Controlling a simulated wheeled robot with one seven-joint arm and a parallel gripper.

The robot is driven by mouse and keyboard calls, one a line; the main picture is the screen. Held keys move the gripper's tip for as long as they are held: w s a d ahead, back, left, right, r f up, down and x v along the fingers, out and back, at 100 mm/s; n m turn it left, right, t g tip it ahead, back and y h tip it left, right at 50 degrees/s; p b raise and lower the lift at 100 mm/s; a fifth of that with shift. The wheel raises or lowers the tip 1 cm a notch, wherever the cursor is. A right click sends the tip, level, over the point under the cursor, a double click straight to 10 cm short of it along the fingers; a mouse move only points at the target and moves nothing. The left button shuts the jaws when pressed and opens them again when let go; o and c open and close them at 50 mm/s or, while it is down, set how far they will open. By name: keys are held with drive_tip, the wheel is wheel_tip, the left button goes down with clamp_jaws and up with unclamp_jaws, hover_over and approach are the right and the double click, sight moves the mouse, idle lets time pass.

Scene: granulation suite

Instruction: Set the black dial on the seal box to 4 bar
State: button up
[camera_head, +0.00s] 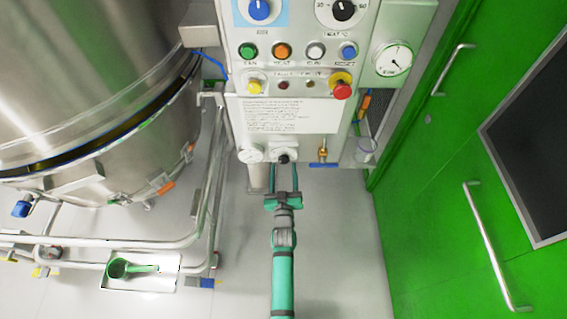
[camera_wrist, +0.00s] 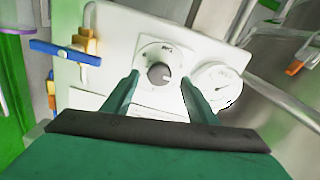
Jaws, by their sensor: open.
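The seal box (camera_wrist: 118,50) is a white panel at the bottom of the control cabinet. Its black dial (camera_wrist: 158,74) sits on a round white scale in the wrist view, with a pointer mark whose reading is too small to tell. The dial also shows in the head view (camera_head: 283,158). A white gauge (camera_wrist: 217,85) is beside it. My gripper (camera_wrist: 158,88) is open, its two fingers on either side of the dial and apart from it. In the head view my gripper (camera_head: 284,176) reaches up to the box from below.
A blue-handled valve (camera_wrist: 66,52) is beside the box. Above it, the control panel (camera_head: 296,68) carries several buttons and a red emergency stop (camera_head: 341,90). A steel vessel (camera_head: 90,90) on a tube frame stands left; green doors (camera_head: 430,170) stand right. The floor between is clear.

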sight(284, 162)
drive_tip(key=shift+w, duration=1.9)
drive_tip(key=c, duration=1.1)
drive_tip(key=shift+o, duration=0.2)
